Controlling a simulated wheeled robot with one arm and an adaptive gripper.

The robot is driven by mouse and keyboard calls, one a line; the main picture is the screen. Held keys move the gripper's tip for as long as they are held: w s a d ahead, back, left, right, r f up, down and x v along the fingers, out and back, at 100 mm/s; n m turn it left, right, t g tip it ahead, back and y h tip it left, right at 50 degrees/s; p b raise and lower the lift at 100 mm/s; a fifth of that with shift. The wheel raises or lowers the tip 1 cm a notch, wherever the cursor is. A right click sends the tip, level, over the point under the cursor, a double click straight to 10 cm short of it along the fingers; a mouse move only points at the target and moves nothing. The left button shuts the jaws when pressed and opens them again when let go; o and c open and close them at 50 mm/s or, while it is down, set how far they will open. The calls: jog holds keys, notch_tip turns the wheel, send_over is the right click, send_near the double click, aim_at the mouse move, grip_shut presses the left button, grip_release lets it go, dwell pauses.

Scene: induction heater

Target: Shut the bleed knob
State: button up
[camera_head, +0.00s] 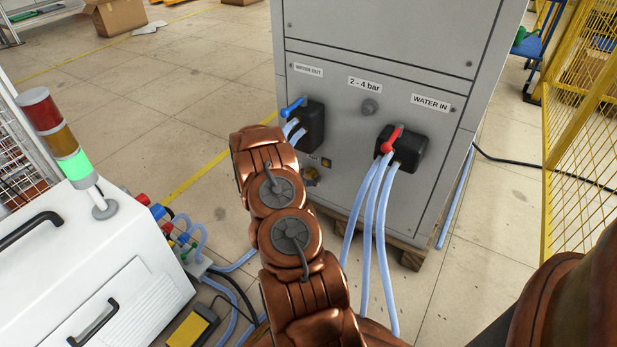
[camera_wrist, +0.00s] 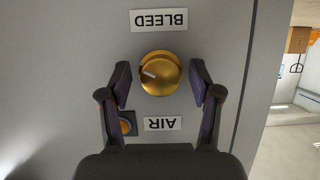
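The bleed knob (camera_wrist: 159,73) is a round brass knob with a white line mark, on the grey panel under the upside-down BLEED label (camera_wrist: 159,20) in the wrist view. In the head view, part of a brass fitting (camera_head: 311,178) shows low on the grey cabinet, beside my copper-coloured arm. My gripper is hidden behind the arm there.
An AIR label (camera_wrist: 163,124) and a small orange fitting (camera_wrist: 128,122) sit near my left finger. On the cabinet (camera_head: 375,75) are a blue-handled valve (camera_head: 291,108) and a red-handled valve (camera_head: 391,140) with pale blue hoses (camera_head: 372,215). A white machine (camera_head: 90,260) stands at left.

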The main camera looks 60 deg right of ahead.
jog(key=c, duration=1)
jog(key=shift+o, duration=0.2)
